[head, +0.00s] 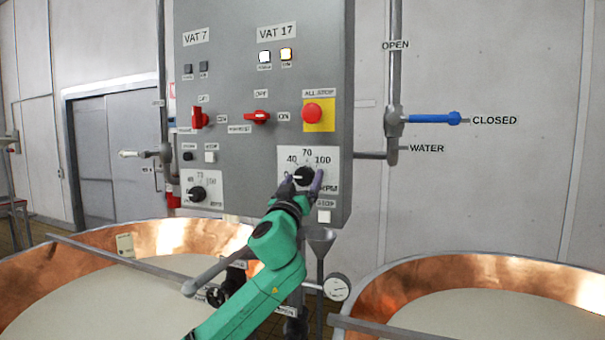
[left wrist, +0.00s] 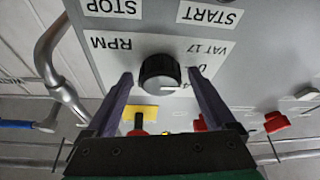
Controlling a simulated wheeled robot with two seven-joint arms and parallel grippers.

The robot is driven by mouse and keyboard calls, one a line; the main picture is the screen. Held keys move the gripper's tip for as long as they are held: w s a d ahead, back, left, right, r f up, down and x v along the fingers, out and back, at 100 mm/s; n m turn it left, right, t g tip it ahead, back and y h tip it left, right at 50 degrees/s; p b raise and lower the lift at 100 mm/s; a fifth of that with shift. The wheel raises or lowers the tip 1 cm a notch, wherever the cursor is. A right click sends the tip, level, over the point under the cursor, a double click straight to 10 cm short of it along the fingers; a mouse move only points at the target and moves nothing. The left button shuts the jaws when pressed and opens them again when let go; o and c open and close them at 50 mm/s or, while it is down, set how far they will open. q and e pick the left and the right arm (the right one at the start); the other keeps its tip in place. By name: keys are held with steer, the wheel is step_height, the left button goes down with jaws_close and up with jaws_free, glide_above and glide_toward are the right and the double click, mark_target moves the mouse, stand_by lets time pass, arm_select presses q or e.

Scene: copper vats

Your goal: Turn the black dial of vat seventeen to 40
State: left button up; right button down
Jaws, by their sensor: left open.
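The black dial of vat seventeen (head: 304,175) is on a white plate marked 40, 70, 100 and RPM, low on the right of the grey panel. My left gripper (head: 302,182) is at the dial, with one finger on each side. In the left wrist view, which is upside down, the dial (left wrist: 160,73) sits between the two fingertips of the open gripper (left wrist: 161,76), with a gap on each side. A white pointer on the dial points toward a partly hidden figure 4. My right gripper is not in view.
The red all-stop button (head: 312,113) and the red VAT 17 switch (head: 257,118) are above the dial. A similar VAT 7 dial (head: 197,194) is to the left. A white button (head: 324,217) is just below. Copper vats (head: 172,236) stand in front on both sides.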

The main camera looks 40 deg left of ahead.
arm_select(q)
steer(key=c, duration=1.4)
